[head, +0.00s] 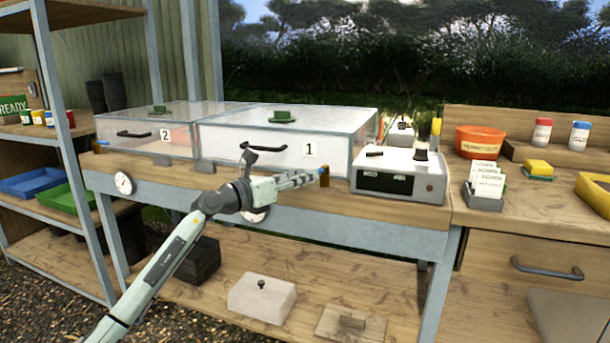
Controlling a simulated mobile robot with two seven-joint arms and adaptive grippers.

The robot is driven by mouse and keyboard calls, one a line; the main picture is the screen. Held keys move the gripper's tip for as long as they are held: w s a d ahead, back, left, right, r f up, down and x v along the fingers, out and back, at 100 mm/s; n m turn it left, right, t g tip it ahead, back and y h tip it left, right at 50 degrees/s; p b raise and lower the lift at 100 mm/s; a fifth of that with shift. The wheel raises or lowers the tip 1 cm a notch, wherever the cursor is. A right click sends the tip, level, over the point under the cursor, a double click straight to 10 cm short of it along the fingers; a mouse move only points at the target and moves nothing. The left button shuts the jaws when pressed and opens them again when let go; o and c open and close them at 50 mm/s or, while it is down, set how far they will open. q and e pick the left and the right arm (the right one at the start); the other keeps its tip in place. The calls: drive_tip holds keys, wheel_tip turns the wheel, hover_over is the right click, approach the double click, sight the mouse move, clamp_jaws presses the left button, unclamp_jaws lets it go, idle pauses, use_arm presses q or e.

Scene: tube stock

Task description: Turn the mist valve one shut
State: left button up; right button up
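A small brass-brown valve (324,180) with a blue handle stands on the bench in front of the clear box marked 1 (345,150), near its right front corner. It appears to be mist valve one. My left gripper (311,179) reaches in from the left, low in front of box 1, with its fingers pointing right at the valve. Its fingertips are at or very near the blue handle and partly cover it; I cannot tell whether they touch. The finger gap is too small to read. My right gripper is not in view.
A white control unit (399,178) stands just right of the valve. A clear box marked 2 (122,127) is at the left. Round gauges (124,184) sit on the bench front. An orange bowl (479,141) and seed packets (487,180) are on the right bench.

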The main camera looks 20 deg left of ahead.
use_arm(q)
drive_tip(key=shift+w+d, duration=0.35)
drive_tip(key=shift+w, duration=0.25)
clamp_jaws()
